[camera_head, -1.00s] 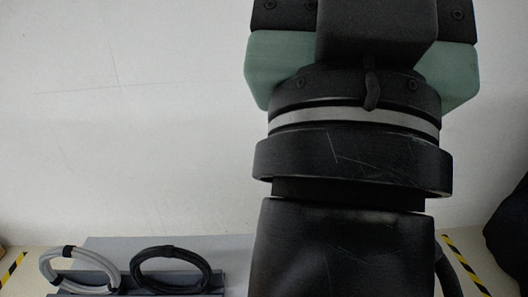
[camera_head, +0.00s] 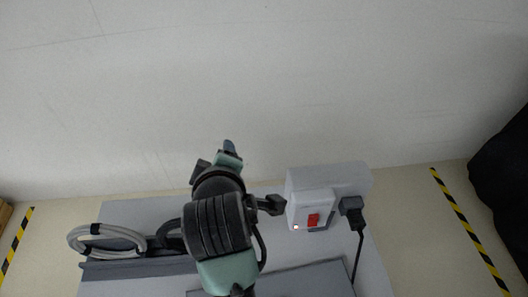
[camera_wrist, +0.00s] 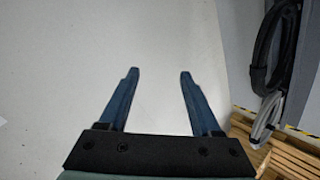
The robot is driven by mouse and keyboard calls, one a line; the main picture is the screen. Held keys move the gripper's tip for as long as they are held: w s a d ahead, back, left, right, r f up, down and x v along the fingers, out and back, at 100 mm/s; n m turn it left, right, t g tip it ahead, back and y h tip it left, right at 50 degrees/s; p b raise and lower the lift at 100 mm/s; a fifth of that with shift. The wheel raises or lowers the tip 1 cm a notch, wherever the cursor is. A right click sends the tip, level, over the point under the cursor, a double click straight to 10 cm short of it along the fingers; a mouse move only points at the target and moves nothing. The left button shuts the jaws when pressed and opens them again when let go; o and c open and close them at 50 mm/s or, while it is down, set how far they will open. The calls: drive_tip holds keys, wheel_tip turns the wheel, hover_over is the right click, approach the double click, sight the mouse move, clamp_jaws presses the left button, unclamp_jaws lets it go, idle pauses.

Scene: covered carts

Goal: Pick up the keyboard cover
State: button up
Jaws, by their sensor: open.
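My gripper (camera_wrist: 159,74) is open and empty in the wrist view, its two blue fingers apart in front of a plain pale surface. In the head view, a blue fingertip (camera_head: 229,147) shows beyond my arm, above the cart's back edge. A flat darker grey panel (camera_head: 315,280) lies on the light grey cart top (camera_head: 375,275) at the bottom of the head view. It may be the keyboard cover, but I cannot tell for sure. My arm hides part of it and the frame cuts it off. My gripper is apart from it.
A white box with a red switch (camera_head: 314,220) and a black plug (camera_head: 352,208) with a hanging cord stand right of my arm. A grey cable coil (camera_head: 82,246) and a black one, partly hidden, are at left. A pale wall (camera_head: 300,80) stands behind.

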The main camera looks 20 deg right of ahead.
drive_tip(key=s+f+n+g+p, duration=0.1)
drive_tip(key=s+f+n+g, duration=0.1)
drive_tip(key=s+f, duration=0.4)
drive_tip(key=s+d+f+n+g+p, duration=0.1)
drive_tip(key=s+f+g, duration=0.4)
drive_tip(key=f, duration=0.5)
drive_tip(key=s+f+n+g+p, duration=0.2)
drive_tip(key=s+f+n+g, duration=0.1)
drive_tip(key=s+f, duration=0.5)
drive_tip(key=shift+s+d+g+y, duration=0.2)
drive_tip(key=shift+s+g+y, duration=0.2)
drive_tip(key=shift+s+g, duration=0.3)
drive_tip(key=shift+s+d+f+p, duration=0.2)
drive_tip(key=shift+f+p, duration=0.15)
drive_tip(key=shift+f, duration=1.2)
drive_tip(key=shift+s+d+f+p, duration=0.15)
drive_tip(key=shift+f+p, duration=0.15)
drive_tip(key=shift+f, duration=1.2)
drive_tip(key=shift+a, duration=0.1)
clamp_jaws()
